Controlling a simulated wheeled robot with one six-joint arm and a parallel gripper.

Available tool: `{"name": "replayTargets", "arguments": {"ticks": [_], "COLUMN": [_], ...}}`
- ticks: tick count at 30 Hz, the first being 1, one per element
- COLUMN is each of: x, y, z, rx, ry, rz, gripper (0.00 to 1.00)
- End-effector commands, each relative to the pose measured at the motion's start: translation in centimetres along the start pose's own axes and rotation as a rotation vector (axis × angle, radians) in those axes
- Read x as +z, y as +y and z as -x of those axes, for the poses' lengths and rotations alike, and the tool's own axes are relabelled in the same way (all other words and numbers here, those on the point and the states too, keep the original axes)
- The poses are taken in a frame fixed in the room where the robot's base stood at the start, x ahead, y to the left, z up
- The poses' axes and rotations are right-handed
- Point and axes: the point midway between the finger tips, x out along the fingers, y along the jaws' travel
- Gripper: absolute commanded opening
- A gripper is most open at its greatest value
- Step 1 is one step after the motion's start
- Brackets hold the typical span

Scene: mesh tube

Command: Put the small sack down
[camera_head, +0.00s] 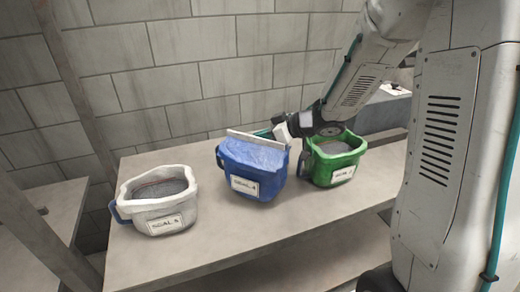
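A blue sack (252,168) with a pale bar across its top and a white label is in the middle of the shelf, slightly tilted. I cannot tell whether its base touches the shelf. My gripper (284,131) is at its upper right edge, with pale fingers close to or touching it. The finger gap is hidden, so I cannot tell whether it grips the sack. A white open-topped container (157,205) with grey contents stands at the left. A green one (335,160), also with grey contents, stands just right of the blue sack, below my wrist.
The pale shelf (225,240) has free room in front of the containers and between the white and blue ones. A block wall (200,80) stands behind. A dark grey box (382,115) sits at the back right. A post (75,85) rises at the left.

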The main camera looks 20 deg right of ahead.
Motion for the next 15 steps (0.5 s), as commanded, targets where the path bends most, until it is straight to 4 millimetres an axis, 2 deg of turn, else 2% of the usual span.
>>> {"name": "replayTargets", "arguments": {"ticks": [9,15], "x": [3.2,3.4], "y": [0.1,0.1], "z": [-1.9,-1.9], "rx": [-0.003,-0.001], "ry": [-0.001,0.001], "rz": [-0.002,0.001], "gripper": [0.0,0.0]}}
